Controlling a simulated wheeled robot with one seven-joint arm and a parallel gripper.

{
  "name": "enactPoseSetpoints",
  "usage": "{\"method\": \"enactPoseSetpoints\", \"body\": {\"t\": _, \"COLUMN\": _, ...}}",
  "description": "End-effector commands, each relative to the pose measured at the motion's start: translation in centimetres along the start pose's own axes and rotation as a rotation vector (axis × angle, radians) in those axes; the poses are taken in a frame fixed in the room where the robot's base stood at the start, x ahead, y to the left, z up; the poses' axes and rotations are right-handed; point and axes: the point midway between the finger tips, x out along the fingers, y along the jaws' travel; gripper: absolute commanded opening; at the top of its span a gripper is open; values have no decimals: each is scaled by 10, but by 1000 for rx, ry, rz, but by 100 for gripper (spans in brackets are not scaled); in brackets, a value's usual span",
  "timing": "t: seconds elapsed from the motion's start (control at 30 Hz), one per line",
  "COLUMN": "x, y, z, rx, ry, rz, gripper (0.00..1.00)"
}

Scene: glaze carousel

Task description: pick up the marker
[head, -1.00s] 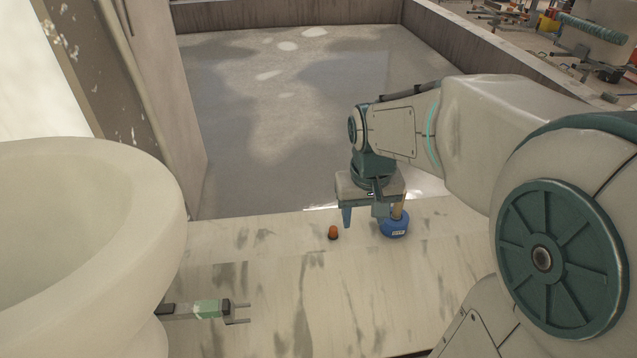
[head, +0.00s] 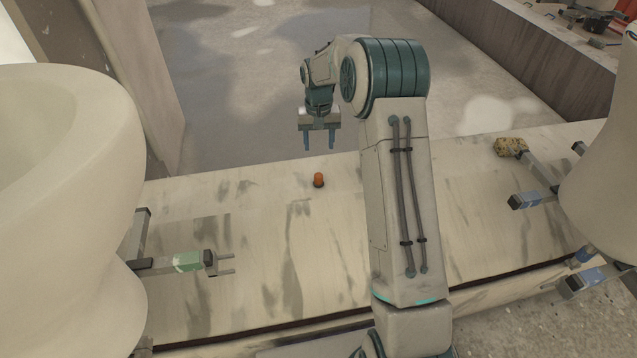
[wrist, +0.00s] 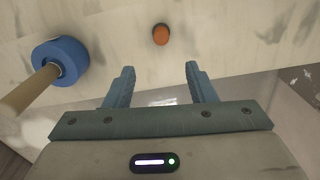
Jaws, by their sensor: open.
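The marker seems to be the small orange domed piece (head: 318,180), standing on the pale, stained ledge (head: 260,200). In the wrist view the orange piece (wrist: 160,34) lies ahead of the gap between my fingers, apart from them. My gripper (head: 319,146) points down with its two blue fingers spread and nothing between them. In the head view it appears just above and beyond the orange piece. My fingers also show in the wrist view (wrist: 159,76).
A blue round-based thing (wrist: 60,62) with a wooden handle stands left in the wrist view. A large cream vessel (head: 60,150) fills the head view's left, with a green-marked clamp (head: 187,262) beside it. Blue-marked clamps (head: 525,200) and a sponge-like block (head: 510,146) are at right.

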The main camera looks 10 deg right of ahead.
Motion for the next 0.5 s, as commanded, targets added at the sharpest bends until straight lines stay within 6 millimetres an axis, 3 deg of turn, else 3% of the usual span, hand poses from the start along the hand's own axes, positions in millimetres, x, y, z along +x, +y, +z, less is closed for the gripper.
{"method": "enactPoseSetpoints", "body": {"t": 0.3, "x": 62, "y": 0, "z": 0, "rx": 0, "ry": -3, "rz": -1, "gripper": 51}}
{"method": "enactPoseSetpoints", "body": {"t": 0.5, "x": 83, "y": 0, "z": 0, "rx": 0, "ry": -1, "rz": -1, "gripper": 51}}
